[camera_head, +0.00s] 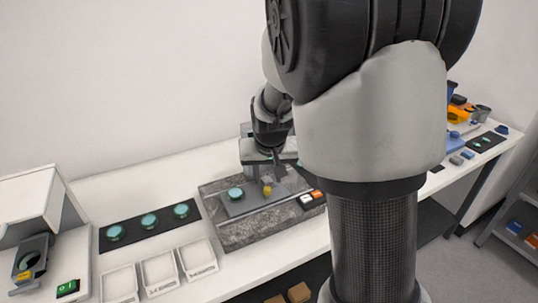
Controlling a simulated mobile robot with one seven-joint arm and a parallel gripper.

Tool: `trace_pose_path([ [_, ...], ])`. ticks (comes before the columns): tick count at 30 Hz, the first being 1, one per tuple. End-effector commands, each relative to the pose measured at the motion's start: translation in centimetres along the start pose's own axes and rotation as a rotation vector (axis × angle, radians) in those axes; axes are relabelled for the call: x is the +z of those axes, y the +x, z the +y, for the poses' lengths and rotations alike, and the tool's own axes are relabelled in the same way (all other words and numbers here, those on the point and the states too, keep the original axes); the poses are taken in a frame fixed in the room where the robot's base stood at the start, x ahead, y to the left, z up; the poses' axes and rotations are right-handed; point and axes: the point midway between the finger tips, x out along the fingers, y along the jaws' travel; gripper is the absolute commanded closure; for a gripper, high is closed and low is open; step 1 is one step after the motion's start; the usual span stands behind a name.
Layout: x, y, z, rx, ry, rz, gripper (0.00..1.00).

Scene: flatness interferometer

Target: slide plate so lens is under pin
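A grey plate (246,206) lies on the speckled stone base (238,234) of the interferometer. A teal round lens (236,193) sits on the plate's left part. A yellow knob (267,190) stands on the plate to the right of the lens. My gripper (277,173) is low over the base, just above and right of the knob. It is small and dark here, and I cannot tell if it touches the knob or whether its fingers are open. The instrument's head (254,154) is behind my gripper and partly covered. I cannot make out the pin.
A black mat (132,236) with several teal lenses lies left of the base. White trays (159,271) stand in front of it. A white instrument (26,215) is at far left. Red and white buttons (311,197) are at the base's right. My arm hides much of the bench's right side.

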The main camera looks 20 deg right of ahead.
Motion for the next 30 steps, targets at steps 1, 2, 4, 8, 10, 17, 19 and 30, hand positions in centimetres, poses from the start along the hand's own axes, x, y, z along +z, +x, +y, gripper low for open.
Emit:
trace_pose_path([
  [1, -0.2, -1.7, -0.1, -0.004, -0.001, 0.005, 0.64],
  [2, -0.2, -2.4, -0.1, -0.003, -0.001, 0.005, 0.64],
  [4, -0.2, -4.1, -0.1, -0.004, -0.002, 0.005, 0.64],
  [8, -0.1, -6.9, -0.1, -0.003, 0.0, 0.003, 0.64],
  [10, -0.1, -8.2, 0.0, -0.002, -0.001, 0.003, 0.64],
  [17, 0.0, -10.4, 0.0, 0.0, -0.001, 0.0, 0.64],
  [19, 0.0, -10.6, 0.0, 0.0, 0.0, -0.001, 0.64],
  [30, 0.8, -9.8, -0.4, 0.018, -0.047, -0.028, 0.84],
])
